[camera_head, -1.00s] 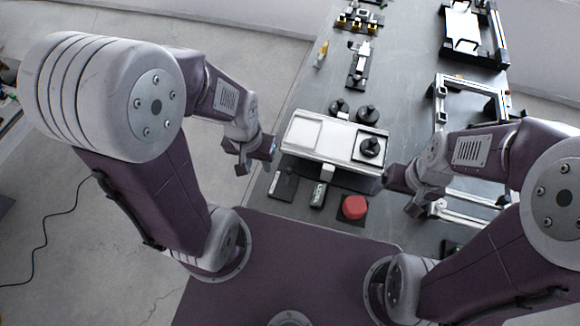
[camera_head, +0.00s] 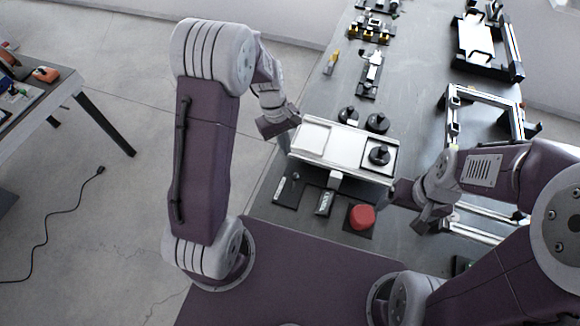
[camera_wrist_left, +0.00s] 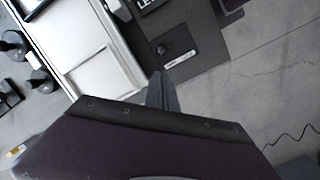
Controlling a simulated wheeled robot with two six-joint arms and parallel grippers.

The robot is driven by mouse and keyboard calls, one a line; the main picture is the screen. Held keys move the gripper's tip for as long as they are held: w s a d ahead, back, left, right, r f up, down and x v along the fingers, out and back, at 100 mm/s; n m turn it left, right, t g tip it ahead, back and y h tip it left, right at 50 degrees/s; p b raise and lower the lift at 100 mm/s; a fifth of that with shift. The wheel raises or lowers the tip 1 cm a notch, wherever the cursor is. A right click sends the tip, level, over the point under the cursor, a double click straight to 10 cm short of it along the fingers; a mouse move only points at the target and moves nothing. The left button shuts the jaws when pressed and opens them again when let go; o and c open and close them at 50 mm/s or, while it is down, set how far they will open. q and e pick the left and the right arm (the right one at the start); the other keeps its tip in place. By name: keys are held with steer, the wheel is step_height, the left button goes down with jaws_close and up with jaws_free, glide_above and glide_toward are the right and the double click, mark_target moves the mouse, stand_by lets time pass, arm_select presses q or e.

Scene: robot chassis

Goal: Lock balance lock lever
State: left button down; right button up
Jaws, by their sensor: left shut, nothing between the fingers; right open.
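The balance (camera_head: 345,150) is a white and silver box on the grey table in the head view. Its side and top edge also show in the left wrist view (camera_wrist_left: 85,40). In front of it is a small black plate with a dark knob and a white label (camera_head: 287,187). The plate shows more clearly in the left wrist view (camera_wrist_left: 182,58); I cannot tell for sure that the knob is the lock lever. My left gripper (camera_head: 283,125) is shut and empty beside the balance's left end. My right gripper (camera_head: 412,208) is open near its right front corner.
A red button (camera_head: 361,216) and a small display (camera_head: 325,203) stand in front of the balance. Black round weights (camera_head: 377,123) stand behind it, and one (camera_head: 379,155) is on its pan. A metal frame (camera_head: 485,95) is at the right. Open floor lies left of the table.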

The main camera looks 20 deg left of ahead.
mark_target(294, 182)
arm_select(q)
steer(key=f, duration=0.3)
steer(key=d+f, duration=0.1)
steer(key=f, duration=0.6)
steer(key=shift+s+d, duration=0.25)
steer(key=shift+d, duration=0.15)
steer(key=shift+w, duration=0.1)
